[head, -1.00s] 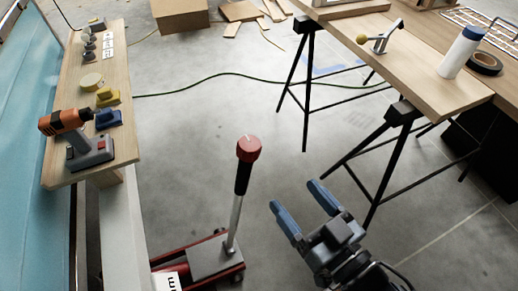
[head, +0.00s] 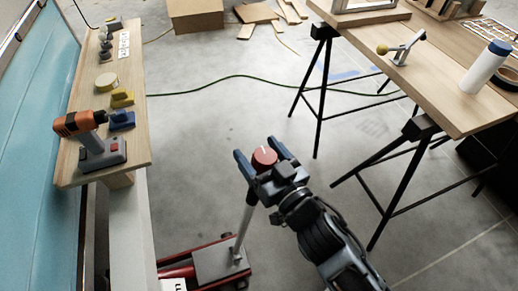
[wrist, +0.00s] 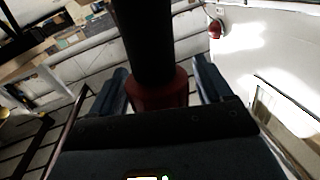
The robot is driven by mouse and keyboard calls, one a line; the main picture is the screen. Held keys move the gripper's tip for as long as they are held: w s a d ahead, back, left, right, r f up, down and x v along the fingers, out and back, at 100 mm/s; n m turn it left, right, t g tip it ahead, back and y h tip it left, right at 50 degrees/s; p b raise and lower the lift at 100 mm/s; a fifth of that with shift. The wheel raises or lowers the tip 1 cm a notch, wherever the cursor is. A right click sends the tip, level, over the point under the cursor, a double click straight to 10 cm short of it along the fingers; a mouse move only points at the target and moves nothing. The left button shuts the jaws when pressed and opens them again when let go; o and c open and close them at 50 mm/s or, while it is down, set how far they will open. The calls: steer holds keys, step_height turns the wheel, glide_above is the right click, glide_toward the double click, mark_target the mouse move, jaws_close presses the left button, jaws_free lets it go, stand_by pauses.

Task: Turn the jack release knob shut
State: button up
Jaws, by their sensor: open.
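The red jack release knob (head: 264,158), with a white mark on its top, sits at the upper end of the jack's handle (head: 244,222). The handle rises slightly tilted from the red floor jack (head: 205,262) at the bottom of the head view. My gripper (head: 259,156) is open, with one blue finger on each side of the knob. In the wrist view, the red knob (wrist: 158,90) and the handle's black grip (wrist: 142,40) show between the fingers. Gaps show beside the knob there. The black grip is mostly hidden by my gripper in the head view.
At left a wooden shelf (head: 85,150) bears an orange drill (head: 80,124) and several small items. At right a wooden table (head: 440,90) on black trestles holds a white bottle (head: 485,68). A green cable (head: 220,78) crosses the floor; the middle floor is open.

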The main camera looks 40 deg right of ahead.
steer(key=shift+w, duration=0.15)
steer(key=c, duration=1)
steer(key=shift+o, duration=0.2)
